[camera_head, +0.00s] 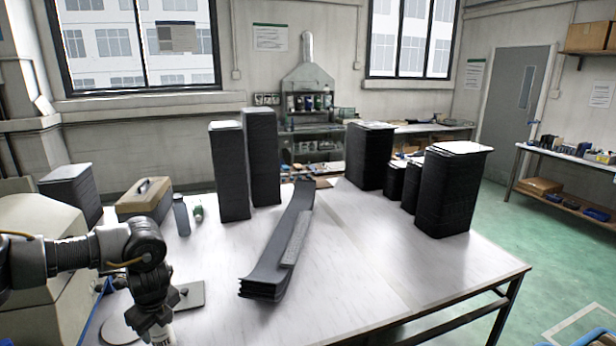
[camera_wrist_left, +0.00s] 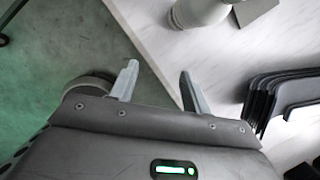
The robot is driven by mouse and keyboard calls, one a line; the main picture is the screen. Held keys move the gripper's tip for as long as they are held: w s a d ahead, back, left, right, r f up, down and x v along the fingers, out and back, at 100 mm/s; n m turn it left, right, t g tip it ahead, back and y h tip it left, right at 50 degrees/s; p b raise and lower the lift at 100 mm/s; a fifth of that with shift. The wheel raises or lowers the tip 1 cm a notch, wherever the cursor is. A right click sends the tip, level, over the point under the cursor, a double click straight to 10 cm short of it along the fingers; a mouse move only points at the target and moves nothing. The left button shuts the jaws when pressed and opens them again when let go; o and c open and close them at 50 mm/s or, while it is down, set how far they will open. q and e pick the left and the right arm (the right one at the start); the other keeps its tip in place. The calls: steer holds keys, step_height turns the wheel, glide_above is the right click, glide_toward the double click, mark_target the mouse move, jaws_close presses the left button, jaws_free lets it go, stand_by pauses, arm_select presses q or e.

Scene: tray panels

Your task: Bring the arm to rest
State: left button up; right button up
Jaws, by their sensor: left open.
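My left arm comes in from the left in the head view, bent downward at the near left corner of the table. Its gripper (camera_wrist_left: 160,82) shows in the left wrist view with two grey fingers spread apart and nothing between them. It is near the table edge, with green floor beside it. A stack of long dark tray panels (camera_head: 280,245) lies in the middle of the white table (camera_head: 380,275), apart from the gripper. The ends of these panels also show at the right of the left wrist view (camera_wrist_left: 262,100). My right gripper is not in view.
Tall black stacks stand at the back left (camera_head: 230,175) and the right (camera_head: 452,195) of the table. A bottle (camera_head: 181,215) and a toolbox (camera_head: 145,198) stand at its left. The front right of the table is clear.

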arm_select(q)
steer(key=s+d+f+n+t+h+b, duration=0.15)
steer(key=d+f+n+h+b, duration=0.6)
steer(key=d+f, duration=2)
steer(key=s+a+f+n+t, duration=0.1)
steer(key=s+a+f+n, duration=0.3)
steer(key=s+f, duration=0.7)
steer(key=s+a+f+n, duration=0.45)
steer(key=s+f, duration=0.25)
steer(key=f, duration=0.9)
steer(key=s+a+f+n+g+y, duration=0.1)
steer(key=s+a+f, duration=0.2)
steer(key=s, duration=0.8)
steer(key=s+a+f+n+g+y+b, duration=0.1)
steer(key=s+a+f, duration=0.3)
steer(key=s, duration=0.7)
steer(key=s+a+f+n+g+y, duration=0.1)
steer(key=s+a+f+n+y, duration=0.2)
steer(key=s, duration=0.8)
steer(key=shift+a+f+b, duration=0.3)
steer(key=shift+f+b, duration=0.05)
steer(key=shift+f, duration=0.25)
